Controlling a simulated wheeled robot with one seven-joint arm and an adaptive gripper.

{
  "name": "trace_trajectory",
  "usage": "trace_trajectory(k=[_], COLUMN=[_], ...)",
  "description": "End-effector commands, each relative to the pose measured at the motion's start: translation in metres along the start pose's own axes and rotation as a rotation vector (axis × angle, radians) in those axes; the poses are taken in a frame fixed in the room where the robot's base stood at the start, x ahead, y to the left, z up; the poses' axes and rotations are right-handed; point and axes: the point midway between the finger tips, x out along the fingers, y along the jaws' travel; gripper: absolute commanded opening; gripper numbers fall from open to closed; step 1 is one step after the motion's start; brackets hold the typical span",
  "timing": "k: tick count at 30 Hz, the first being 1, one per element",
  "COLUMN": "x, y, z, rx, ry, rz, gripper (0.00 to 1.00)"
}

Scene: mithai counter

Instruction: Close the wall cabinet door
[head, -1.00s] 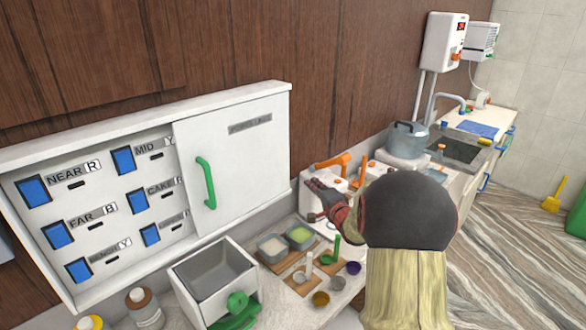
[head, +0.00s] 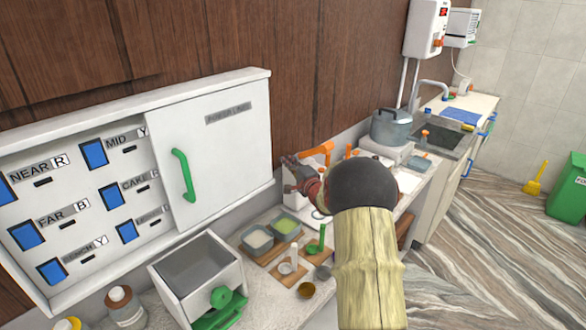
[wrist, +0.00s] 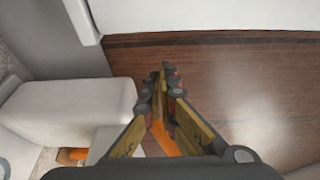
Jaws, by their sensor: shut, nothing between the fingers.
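The white wall cabinet (head: 262,76) hangs on the wood wall at the left of the head view. Its flat white door (head: 228,150) has a green upright handle (head: 183,175) and covers the right part of the cabinet front. The left part is uncovered and shows a labelled panel (head: 75,185) with several blue squares. My gripper (head: 290,163) is to the right of the cabinet, apart from the handle. In the wrist view my gripper (wrist: 165,75) has its fingers together and empty, pointing at the wood wall. A white cabinet-like surface (wrist: 210,14) crosses the top there.
Below stand a grey-lined box (head: 195,270), bottles (head: 124,308) and small food tubs (head: 257,238). An orange-handled white appliance (head: 318,152) is close behind my gripper. A grey pot (head: 391,128) and sink (head: 440,140) lie further right.

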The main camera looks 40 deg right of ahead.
Motion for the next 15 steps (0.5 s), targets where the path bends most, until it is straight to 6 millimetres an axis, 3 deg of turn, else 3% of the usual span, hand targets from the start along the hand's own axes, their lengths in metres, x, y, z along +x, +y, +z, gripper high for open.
trace_trajectory(k=[6, 15], x=[-0.009, -0.013], y=[0.001, 0.001], z=[0.024, 0.031], rx=[0.001, 0.001], ry=[-0.001, 0.0], rz=[0.001, 0.002], gripper=[0.0, 0.0])
